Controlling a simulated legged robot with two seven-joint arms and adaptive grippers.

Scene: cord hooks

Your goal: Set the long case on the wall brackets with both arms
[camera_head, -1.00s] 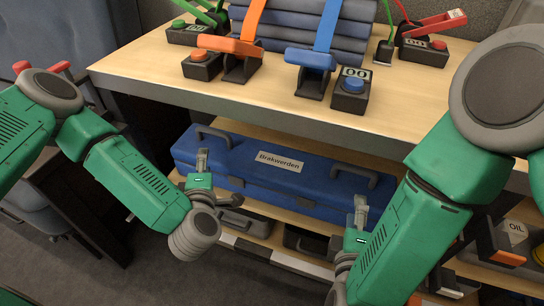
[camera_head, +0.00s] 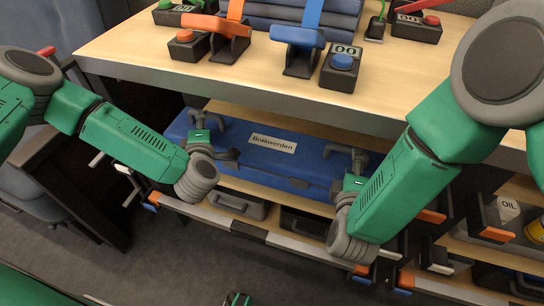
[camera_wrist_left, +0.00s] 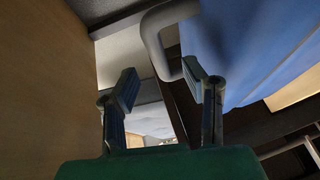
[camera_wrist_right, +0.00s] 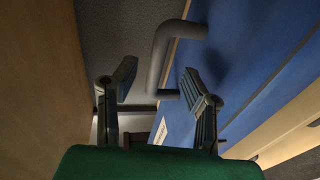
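The long blue case (camera_head: 235,150), labelled "Brakwerden", lies on the shelf under the workbench top. It has a grey handle near each end. My left gripper (camera_head: 199,118) is at the left handle. In the left wrist view the open fingers (camera_wrist_left: 163,82) are spread, with the grey handle (camera_wrist_left: 153,35) just ahead of the gap. My right gripper (camera_head: 357,165) is at the right handle (camera_head: 345,152). In the right wrist view its fingers (camera_wrist_right: 160,80) are also open, with the handle (camera_wrist_right: 162,50) ahead between them. I cannot make out wall brackets.
Grey bins (camera_head: 237,205) sit below the case. Floor in front is open.

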